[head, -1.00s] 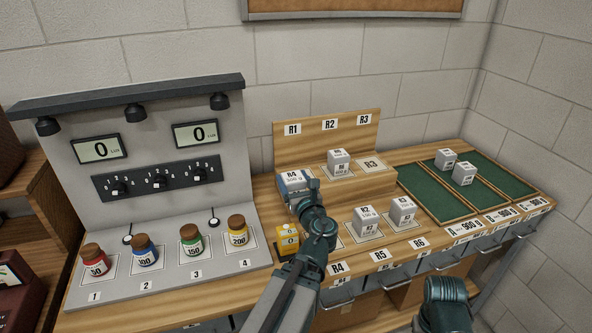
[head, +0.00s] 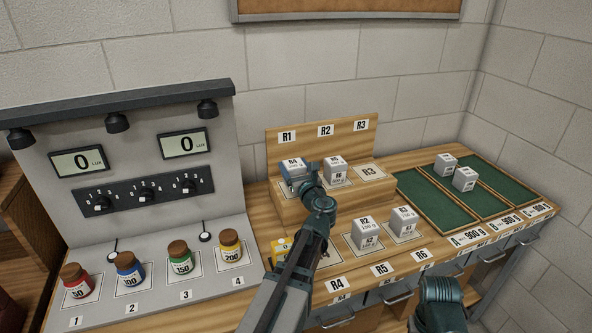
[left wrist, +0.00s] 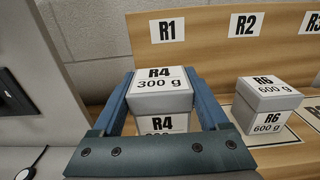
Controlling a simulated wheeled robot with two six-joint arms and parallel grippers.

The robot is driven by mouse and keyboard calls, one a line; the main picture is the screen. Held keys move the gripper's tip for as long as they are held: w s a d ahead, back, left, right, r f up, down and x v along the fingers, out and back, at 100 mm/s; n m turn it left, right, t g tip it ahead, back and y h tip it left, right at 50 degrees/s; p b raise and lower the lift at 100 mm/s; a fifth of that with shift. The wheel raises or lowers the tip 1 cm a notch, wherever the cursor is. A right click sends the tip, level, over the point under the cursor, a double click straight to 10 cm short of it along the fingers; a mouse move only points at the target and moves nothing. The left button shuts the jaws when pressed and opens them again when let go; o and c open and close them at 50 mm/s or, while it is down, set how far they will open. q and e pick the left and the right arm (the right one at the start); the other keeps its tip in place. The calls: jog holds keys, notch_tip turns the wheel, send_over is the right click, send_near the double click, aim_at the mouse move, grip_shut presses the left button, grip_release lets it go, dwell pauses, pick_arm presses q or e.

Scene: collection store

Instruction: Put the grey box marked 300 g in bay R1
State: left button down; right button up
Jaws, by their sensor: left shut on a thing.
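The grey box marked R4 300 g (left wrist: 160,92) is between the fingers of my left gripper (left wrist: 160,110), which is shut on it. In the head view the same box (head: 291,167) shows at the left end of the raised wooden shelf, in front of the R1 label (head: 287,137); my left gripper (head: 297,180) is around it. In the left wrist view the R1 label (left wrist: 167,26) is behind the box. Whether the box touches the shelf is hidden by the gripper. My right gripper is not clearly in view; only part of the right arm shows at the lower right.
A grey R6 600 g box (head: 334,171) stands in bay R2, close to the right. Bay R3 (head: 369,172) is empty. Grey boxes R2 (head: 363,232) and R3 (head: 404,222) stand on the lower row. A yellow block (head: 281,249) is beside my left arm. Green trays (head: 437,202) lie right.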

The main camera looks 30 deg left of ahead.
aim_at(296, 162)
pick_arm(q)
jog(key=w, duration=0.1)
jog(key=w+a, duration=0.1)
jog(key=w, duration=0.1)
jog(key=shift+w+a+f, duration=0.15)
jog(key=shift+w, duration=0.05)
jog(key=shift+s+f+b, duration=0.1)
jog(key=shift+f+b, duration=0.1)
jog(key=shift+b, duration=0.1)
notch_tip(296, 162, down, 3)
jog(key=b, duration=0.3)
jog(key=shift+f, duration=0.2)
jog(key=shift+r, duration=0.15)
grip_release()
